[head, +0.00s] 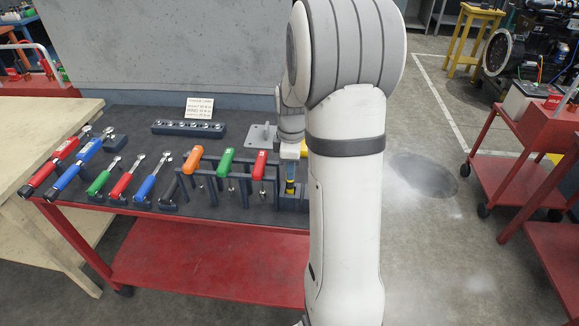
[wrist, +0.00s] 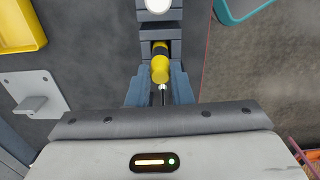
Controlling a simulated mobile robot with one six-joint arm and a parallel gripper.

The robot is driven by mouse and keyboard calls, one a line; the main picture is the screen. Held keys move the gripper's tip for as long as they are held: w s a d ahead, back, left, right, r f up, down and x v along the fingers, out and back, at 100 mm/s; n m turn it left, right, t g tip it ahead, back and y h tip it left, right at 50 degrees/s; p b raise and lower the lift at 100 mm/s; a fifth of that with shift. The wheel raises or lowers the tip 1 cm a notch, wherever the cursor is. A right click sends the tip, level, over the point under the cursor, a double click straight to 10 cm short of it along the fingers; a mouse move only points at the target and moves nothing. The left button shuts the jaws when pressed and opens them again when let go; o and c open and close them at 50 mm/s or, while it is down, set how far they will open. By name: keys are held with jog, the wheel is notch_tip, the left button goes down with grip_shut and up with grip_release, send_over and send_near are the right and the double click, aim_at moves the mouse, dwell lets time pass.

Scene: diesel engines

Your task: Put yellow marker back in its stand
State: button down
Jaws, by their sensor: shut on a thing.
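The yellow marker (wrist: 160,68) shows in the wrist view between my gripper's (wrist: 161,92) two grey fingers, with its far end at a square slot of the dark stand (wrist: 174,32). My gripper is shut on the marker. In the head view the marker (head: 291,186) is a small yellow piece below my gripper (head: 291,165), over the stand (head: 292,203) at the right end of the cart. My arm hides part of this area. I cannot tell how deep the marker sits in the slot.
Orange, green and red screwdrivers (head: 226,162) stand in a rack just left of the stand. Several ratchets and wrenches (head: 123,182) lie further left on the dark cart top. A grey plate with a hook (wrist: 33,98) and a yellow tray (wrist: 20,25) are left in the wrist view.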

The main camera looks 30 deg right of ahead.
jog(key=c, duration=0.8)
grip_release()
jog(key=shift+o, duration=0.2)
jog(key=shift+s+r, duration=0.1)
jog(key=shift+r, duration=0.05)
jog(key=shift+r+p, duration=1.15)
jog(key=shift+r, duration=0.35)
jog(key=shift+r, duration=0.15)
notch_tip(320, 180, up, 6)
jog(key=p, duration=0.4)
